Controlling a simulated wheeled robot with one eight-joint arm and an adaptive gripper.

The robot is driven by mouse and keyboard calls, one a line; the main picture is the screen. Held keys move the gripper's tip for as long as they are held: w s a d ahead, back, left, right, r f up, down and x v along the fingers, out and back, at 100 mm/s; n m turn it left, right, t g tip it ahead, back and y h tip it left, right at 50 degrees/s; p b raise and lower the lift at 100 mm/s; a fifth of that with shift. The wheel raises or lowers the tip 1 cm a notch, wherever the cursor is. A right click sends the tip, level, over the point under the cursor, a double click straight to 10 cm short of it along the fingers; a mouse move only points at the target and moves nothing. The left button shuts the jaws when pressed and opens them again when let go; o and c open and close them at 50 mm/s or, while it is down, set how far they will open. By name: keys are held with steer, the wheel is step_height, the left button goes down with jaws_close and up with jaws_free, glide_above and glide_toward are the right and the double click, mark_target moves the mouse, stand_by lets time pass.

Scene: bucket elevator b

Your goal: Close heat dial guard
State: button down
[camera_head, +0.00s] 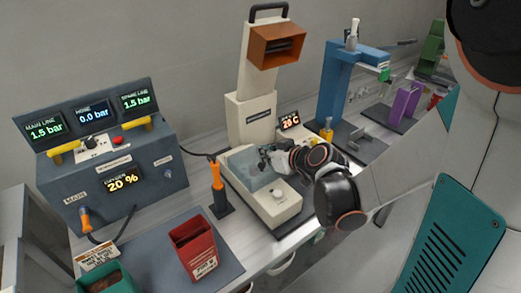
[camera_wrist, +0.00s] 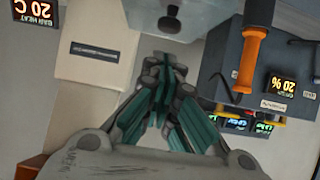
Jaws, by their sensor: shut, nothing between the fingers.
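The cream base unit (camera_head: 283,208) stands in the middle of the bench, with a round pale dial (camera_head: 278,194) on its front part. A see-through grey panel (camera_head: 247,168), which looks like the guard, lies over the rear part, behind the dial. I cannot tell its exact angle. My gripper (camera_head: 266,160) is over the panel's right side, and I cannot tell whether it touches. In the wrist view, my gripper (camera_wrist: 165,75) is shut and empty. A dark round knob (camera_wrist: 169,21) on a grey panel shows beyond the fingertips, at the top edge.
A cream tower (camera_head: 257,80) with an orange hopper (camera_head: 276,46) rises behind the unit. An orange-handled tool (camera_head: 217,177) stands close on its left. A red bin (camera_head: 194,247) and a blue-grey console (camera_head: 110,150) are further left. A blue stand (camera_head: 335,80) is at right.

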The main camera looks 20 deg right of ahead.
mark_target(263, 166)
steer(key=shift+s+d+f+b, duration=0.1)
steer(key=shift+s+f+b, duration=0.2)
steer(key=shift+f+b, duration=0.35)
steer(key=shift+s+d+f+b, duration=0.1)
steer(key=shift+s+f+b, duration=0.15)
steer(key=shift+f+b, duration=0.4)
steer(key=shift+s+d+f+b, duration=0.1)
steer(key=shift+s+f+b, duration=0.25)
steer(key=shift+f, duration=0.55)
steer(key=shift+w, duration=0.1)
